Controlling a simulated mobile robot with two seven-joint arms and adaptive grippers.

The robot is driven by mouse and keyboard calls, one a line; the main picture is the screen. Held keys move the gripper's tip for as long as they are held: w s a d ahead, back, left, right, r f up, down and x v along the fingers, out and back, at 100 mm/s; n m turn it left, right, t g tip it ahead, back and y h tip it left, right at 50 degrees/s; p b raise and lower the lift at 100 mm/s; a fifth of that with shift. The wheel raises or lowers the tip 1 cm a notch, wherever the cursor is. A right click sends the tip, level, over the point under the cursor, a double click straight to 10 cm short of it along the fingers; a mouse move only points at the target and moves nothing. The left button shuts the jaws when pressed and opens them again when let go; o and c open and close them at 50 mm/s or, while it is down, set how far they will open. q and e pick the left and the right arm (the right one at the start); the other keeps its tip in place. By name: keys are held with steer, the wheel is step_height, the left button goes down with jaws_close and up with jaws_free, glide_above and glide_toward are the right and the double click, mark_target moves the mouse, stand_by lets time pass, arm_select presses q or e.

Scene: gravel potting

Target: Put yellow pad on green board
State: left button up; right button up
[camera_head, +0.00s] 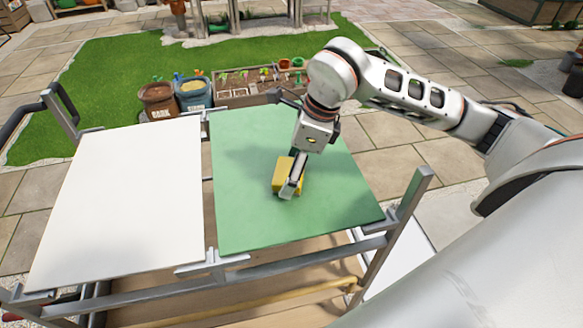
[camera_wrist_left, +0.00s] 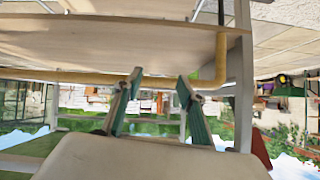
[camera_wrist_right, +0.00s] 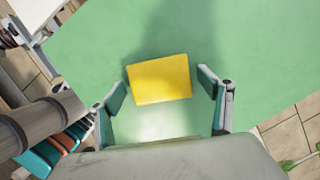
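The yellow pad (camera_head: 281,172) lies at about the middle of the green board (camera_head: 238,220). My right gripper (camera_head: 293,178) is over the pad and partly hides it in the head view. In the right wrist view the yellow pad (camera_wrist_right: 160,79) lies on the green board (camera_wrist_right: 120,45), between and slightly ahead of the spread fingers of my right gripper (camera_wrist_right: 163,83), with small gaps on both sides. The right gripper is open. My left gripper (camera_wrist_left: 158,84) is open and empty in the left wrist view, by the rack's lower wood panel. It is out of the head view.
A white board (camera_head: 125,200) lies left of the green board on the same metal rack (camera_head: 285,258). A yellow pipe (camera_head: 270,298) runs below. A brown bin (camera_head: 158,101), a blue bin (camera_head: 194,94) and a planter box (camera_head: 235,100) stand behind. Both boards are otherwise clear.

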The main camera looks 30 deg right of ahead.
steer(key=shift+r, duration=0.1)
steer(key=v, duration=1.2)
steer(key=shift+b, duration=0.35)
